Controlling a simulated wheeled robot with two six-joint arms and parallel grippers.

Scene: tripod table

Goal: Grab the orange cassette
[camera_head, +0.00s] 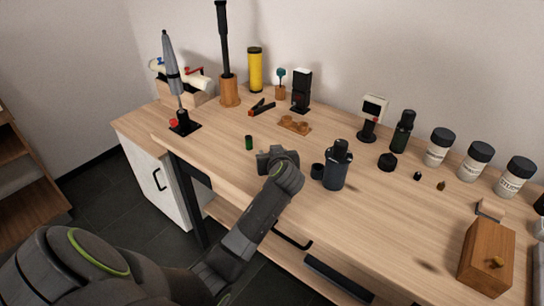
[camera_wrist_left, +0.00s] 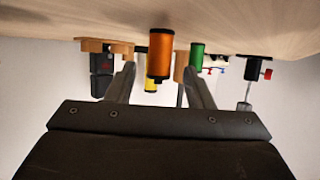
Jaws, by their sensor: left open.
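The orange cassette (camera_wrist_left: 159,55), a small orange cylinder with black ends, shows in the left wrist view, where the tabletop is at the top. It stands in front of my left gripper (camera_wrist_left: 161,72), in line with the gap between the two fingers. The fingers are spread apart, one to each side of it in the picture; I cannot tell whether it is between the tips or just beyond them. In the head view my left gripper (camera_head: 272,158) is low over the table, and the orange cassette cannot be seen there. My right gripper is not in view.
A green cassette (camera_head: 249,142) stands just left of the gripper. A dark camera-like canister (camera_head: 336,168) stands close on the right. A wooden holder (camera_head: 294,124) and red-black pliers (camera_head: 261,108) lie behind.

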